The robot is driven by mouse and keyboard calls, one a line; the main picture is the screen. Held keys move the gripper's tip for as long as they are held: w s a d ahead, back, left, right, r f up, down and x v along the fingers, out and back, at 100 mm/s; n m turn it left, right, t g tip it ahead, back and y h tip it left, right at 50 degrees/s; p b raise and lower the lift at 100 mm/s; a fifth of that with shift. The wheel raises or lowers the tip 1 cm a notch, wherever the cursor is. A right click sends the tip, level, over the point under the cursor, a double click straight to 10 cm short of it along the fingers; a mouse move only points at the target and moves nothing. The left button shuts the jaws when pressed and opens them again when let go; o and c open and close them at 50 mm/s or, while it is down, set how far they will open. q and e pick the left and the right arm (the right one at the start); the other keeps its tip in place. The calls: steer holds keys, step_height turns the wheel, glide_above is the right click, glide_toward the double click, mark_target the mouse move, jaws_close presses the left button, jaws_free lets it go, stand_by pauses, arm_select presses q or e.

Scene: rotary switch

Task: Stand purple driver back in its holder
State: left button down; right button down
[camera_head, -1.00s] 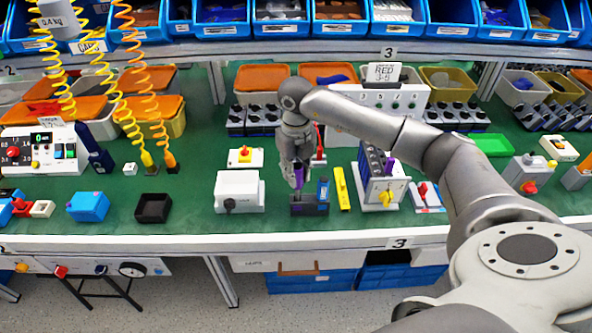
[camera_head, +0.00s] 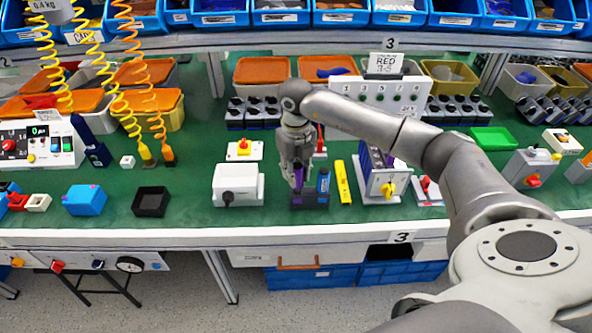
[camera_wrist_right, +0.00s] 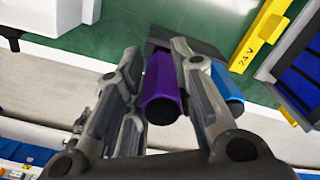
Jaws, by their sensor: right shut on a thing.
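My right gripper (camera_head: 299,182) points down over the dark tool holder (camera_head: 310,202) near the bench's front edge. It is shut on the purple driver (camera_wrist_right: 163,86), whose purple handle stands between the fingers in the right wrist view. The driver looks upright at the holder's left part; its lower end is hidden, so I cannot tell how deep it sits. The blue driver (camera_head: 323,183) stands in the holder's right part. It also shows in the wrist view (camera_wrist_right: 228,85), close beside one finger. My left gripper is not in view.
A white box with a dark knob (camera_head: 238,185) stands left of the holder. A yellow bar (camera_head: 342,182) lies close on its right, then a switch unit with a yellow knob (camera_head: 382,182). Green bench top is clear between the black tray (camera_head: 151,202) and the white box.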

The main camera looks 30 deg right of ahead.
steer(key=shift+f+b, duration=0.75)
steer(key=shift+f, duration=0.3)
steer(key=c, duration=1.1)
jaws_free()
steer(key=shift+c, duration=0.2)
